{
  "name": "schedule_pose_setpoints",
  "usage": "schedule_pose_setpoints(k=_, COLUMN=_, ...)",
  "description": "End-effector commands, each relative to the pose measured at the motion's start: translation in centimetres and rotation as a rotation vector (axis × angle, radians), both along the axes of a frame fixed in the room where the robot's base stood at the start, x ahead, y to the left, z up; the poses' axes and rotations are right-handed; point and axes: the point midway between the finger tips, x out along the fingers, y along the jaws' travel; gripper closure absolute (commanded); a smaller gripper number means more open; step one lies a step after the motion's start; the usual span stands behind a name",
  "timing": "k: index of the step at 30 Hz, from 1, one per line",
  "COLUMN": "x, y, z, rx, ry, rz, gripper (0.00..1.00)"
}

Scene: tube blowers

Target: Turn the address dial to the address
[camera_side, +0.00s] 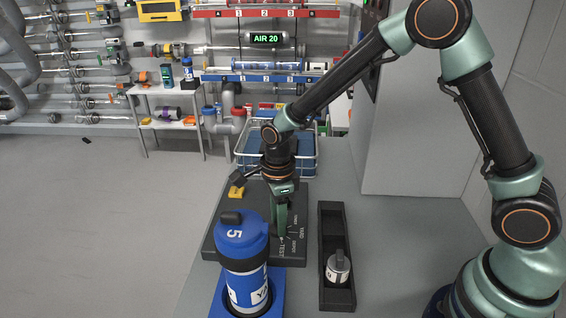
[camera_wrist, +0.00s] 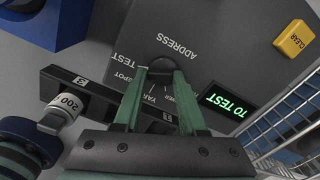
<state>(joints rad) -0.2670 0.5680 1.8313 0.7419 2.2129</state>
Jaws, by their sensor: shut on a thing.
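The address dial (camera_wrist: 161,67) is a dark round knob on the grey panel (camera_wrist: 215,40), under the word ADDRESS in the wrist view. Labels including TEST, DEPOT and YARD lie around it, some partly covered by my fingers. My gripper (camera_wrist: 160,76) points down with its two green fingers shut on the dial, one on each side. A green-lit display (camera_wrist: 232,107) on the panel reads TO TEST. In the side view my gripper (camera_side: 281,232) is down at the panel (camera_side: 222,238), and its fingers hide the dial.
A yellow CLEAR button (camera_wrist: 293,40) is on the panel. A black tray (camera_side: 333,218) holding a small grey-white cylinder (camera_side: 338,267) lies to the right. A wire basket (camera_side: 308,158) stands behind.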

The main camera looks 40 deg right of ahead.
Motion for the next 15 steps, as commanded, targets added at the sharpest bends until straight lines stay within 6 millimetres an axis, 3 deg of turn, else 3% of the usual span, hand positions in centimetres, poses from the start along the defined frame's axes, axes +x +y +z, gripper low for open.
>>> schedule_pose_setpoints(k=15, x=0.03, y=-0.03, z=0.10, rx=-0.001, ry=0.001, rz=-0.080, gripper=1.00)
